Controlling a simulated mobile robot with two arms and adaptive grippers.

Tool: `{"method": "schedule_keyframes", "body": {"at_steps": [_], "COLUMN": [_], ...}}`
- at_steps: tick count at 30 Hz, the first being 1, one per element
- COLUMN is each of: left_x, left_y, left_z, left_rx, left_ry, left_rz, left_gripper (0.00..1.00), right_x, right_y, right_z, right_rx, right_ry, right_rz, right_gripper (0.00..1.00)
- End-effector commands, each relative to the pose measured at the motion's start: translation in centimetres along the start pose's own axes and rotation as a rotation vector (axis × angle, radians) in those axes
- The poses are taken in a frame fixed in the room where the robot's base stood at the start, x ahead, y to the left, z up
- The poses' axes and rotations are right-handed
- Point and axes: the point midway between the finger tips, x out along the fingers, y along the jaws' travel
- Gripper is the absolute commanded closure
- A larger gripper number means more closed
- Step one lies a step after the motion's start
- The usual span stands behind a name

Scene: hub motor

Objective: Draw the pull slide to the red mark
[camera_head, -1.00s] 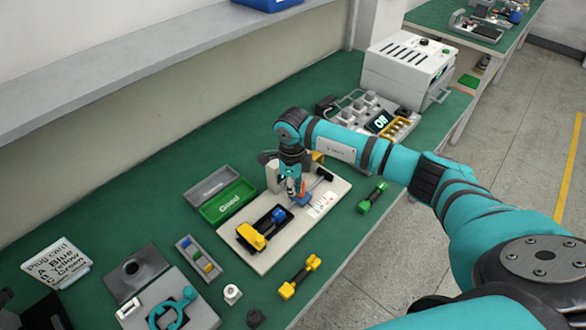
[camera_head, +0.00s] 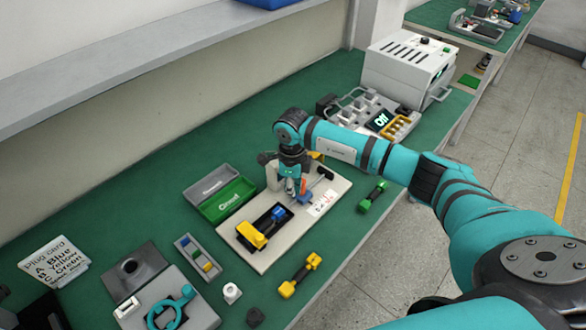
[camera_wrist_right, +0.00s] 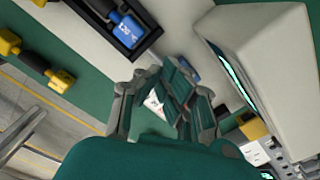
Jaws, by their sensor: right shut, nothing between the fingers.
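The test fixture (camera_head: 262,262) is a pale plate on the green bench. Its dark slot holds a yellow plug (camera_head: 250,236) and a blue plug (camera_head: 278,214), also large in the wrist view (camera_wrist_right: 127,30). At the plate's far end are a small blue block (camera_head: 304,197), a rod with a black knob (camera_head: 325,173) and a white label with red print (camera_head: 321,203). My right gripper (camera_head: 296,192) points down beside the blue block, fingers shut and empty. It hides part of the slide; I cannot tell whether it touches it. The left gripper is out of view.
A grey and green bin (camera_head: 227,199) stands behind the plate. A green-ended part (camera_head: 373,196) and a yellow-ended part (camera_head: 300,276) lie in front. A device with a display (camera_head: 381,121) stands beyond. A plug card (camera_head: 55,262) is at left.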

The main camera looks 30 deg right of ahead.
Motion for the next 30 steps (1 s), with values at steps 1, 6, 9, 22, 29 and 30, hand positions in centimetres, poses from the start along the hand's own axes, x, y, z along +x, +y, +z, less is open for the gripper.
{"method": "schedule_keyframes", "body": {"at_steps": [1, 6, 9, 22, 29, 30], "left_x": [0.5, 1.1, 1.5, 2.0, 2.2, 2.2], "left_y": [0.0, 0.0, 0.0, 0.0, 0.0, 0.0], "left_z": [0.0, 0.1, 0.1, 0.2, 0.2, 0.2], "left_rx": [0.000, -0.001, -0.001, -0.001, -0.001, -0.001], "left_ry": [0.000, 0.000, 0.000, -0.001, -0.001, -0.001], "left_rz": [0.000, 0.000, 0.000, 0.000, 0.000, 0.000], "left_gripper": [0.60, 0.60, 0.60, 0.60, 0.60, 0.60], "right_x": [0.6, 1.3, 1.7, 2.0, 2.0, 2.0], "right_y": [-0.1, -0.1, -0.1, -0.4, -0.9, -0.9], "right_z": [-0.2, -0.2, -0.2, -0.4, -0.7, -0.7], "right_rx": [0.002, 0.002, 0.002, 0.004, 0.005, 0.005], "right_ry": [0.004, 0.005, 0.004, 0.005, 0.006, 0.006], "right_rz": [-0.001, -0.001, -0.001, -0.002, -0.003, -0.003], "right_gripper": [1.00, 1.00, 1.00, 1.00, 1.00, 1.00]}}
